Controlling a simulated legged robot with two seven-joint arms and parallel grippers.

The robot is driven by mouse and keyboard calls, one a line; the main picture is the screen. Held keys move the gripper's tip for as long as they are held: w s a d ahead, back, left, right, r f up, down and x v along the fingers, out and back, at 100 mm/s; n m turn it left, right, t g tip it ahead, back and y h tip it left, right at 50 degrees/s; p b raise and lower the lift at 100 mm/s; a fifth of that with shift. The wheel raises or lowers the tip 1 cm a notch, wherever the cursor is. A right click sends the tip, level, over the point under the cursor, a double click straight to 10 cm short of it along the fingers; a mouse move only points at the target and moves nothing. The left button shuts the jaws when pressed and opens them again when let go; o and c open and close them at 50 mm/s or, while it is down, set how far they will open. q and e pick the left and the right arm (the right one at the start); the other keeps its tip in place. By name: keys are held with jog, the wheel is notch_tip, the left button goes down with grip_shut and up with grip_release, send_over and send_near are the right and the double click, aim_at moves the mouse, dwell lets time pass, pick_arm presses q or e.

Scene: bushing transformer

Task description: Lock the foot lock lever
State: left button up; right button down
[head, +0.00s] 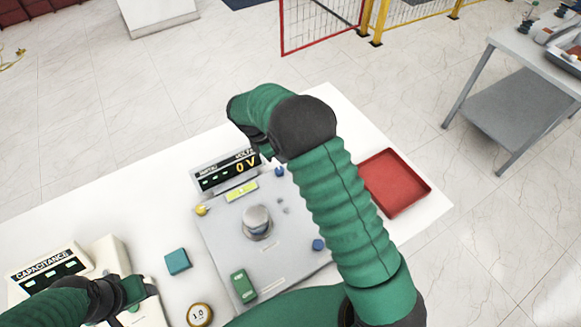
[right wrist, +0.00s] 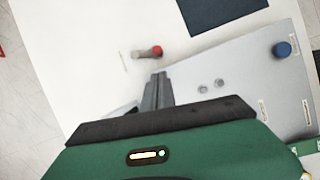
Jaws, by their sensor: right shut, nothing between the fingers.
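A small part with a red end and a pale end (right wrist: 147,53) lies beside the grey plate in the right wrist view; I cannot tell whether it is the foot lock lever. My right gripper's fingers (right wrist: 157,90) are shut and empty, a little below this part in the picture. In the head view my right gripper (head: 267,154) is mostly hidden behind its own green arm, near the far edge of the grey test plate (head: 222,233). My left gripper (head: 140,291) is at the lower left, over a white device; its fingers are unclear.
A capacitance meter (head: 45,268), teal block (head: 177,261) and round dial (head: 200,315) stand left. A red tray (head: 395,182) lies right of the arm.

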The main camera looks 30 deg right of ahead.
jog(key=p+x, duration=0.2)
jog(key=x, duration=0.8)
jog(key=shift+s+d+n+p, duration=0.25)
jog(key=shift+n+p, duration=0.15)
jog(key=shift+n, duration=0.1)
jog(key=shift+d+t, duration=0.1)
jog(key=shift+t, duration=0.2)
jog(key=n, duration=0.1)
jog(key=s+d+n+p, duration=0.1)
jog(key=shift+d+r+n+t, duration=0.1)
jog(key=shift+d+n+t, duration=0.1)
jog(key=shift+n+t, duration=0.2)
jog(key=n, duration=0.1)
jog(key=d+n+t, duration=0.1)
jog(key=shift+s+d+n, duration=0.3)
jog(key=shift+d+n, duration=0.05)
jog(key=shift+n, duration=0.05)
jog(key=shift+d+p, duration=0.4)
